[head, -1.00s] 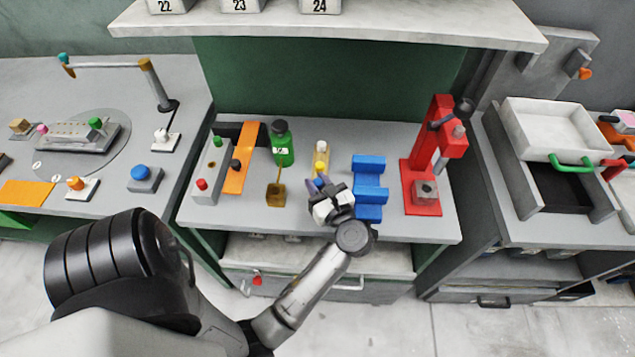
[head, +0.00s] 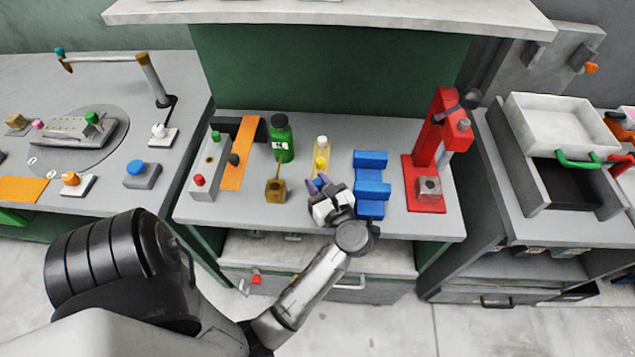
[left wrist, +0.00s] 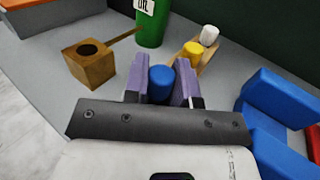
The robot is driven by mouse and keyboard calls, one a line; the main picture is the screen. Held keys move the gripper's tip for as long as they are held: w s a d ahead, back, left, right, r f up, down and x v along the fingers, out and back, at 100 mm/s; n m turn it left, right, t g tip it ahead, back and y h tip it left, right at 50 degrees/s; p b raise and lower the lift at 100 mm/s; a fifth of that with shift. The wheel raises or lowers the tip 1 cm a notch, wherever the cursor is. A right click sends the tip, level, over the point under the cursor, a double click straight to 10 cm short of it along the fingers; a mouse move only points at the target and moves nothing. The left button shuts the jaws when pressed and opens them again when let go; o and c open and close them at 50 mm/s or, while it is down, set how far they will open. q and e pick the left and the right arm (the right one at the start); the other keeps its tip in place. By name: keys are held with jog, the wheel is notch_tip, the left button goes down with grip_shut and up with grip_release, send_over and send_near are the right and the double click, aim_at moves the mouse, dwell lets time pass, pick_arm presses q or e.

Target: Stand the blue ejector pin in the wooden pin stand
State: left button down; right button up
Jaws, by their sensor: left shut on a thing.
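The wooden pin stand (head: 325,150) is a narrow light-wood block on the middle bench. A white pin (head: 322,140) and a yellow pin (head: 320,162) stand upright in it. My left gripper (head: 319,184) is at its near end, shut on the blue ejector pin (left wrist: 161,82). In the left wrist view the blue top shows between the two purple fingers, in line with the yellow pin (left wrist: 192,48) and white pin (left wrist: 208,35). The fingers hide the pin's lower part, so I cannot tell whether it is in the stand. My right gripper is not in view.
A brown block with a hole (head: 276,190) and a green oil bottle (head: 281,138) stand left of the stand. A blue V-shaped holder (head: 371,185) is close on the right, then a red press (head: 425,190). A grey button box (head: 207,168) is farther left.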

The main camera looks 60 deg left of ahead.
pick_arm(q)
jog(key=shift+w+d+f, duration=0.1)
jog(key=shift+d+f, duration=0.2)
jog(key=shift+f, duration=0.05)
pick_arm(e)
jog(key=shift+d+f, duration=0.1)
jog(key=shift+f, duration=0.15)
pick_arm(q)
jog(key=c, duration=0.8)
grip_release()
jog(key=shift+c, duration=0.2)
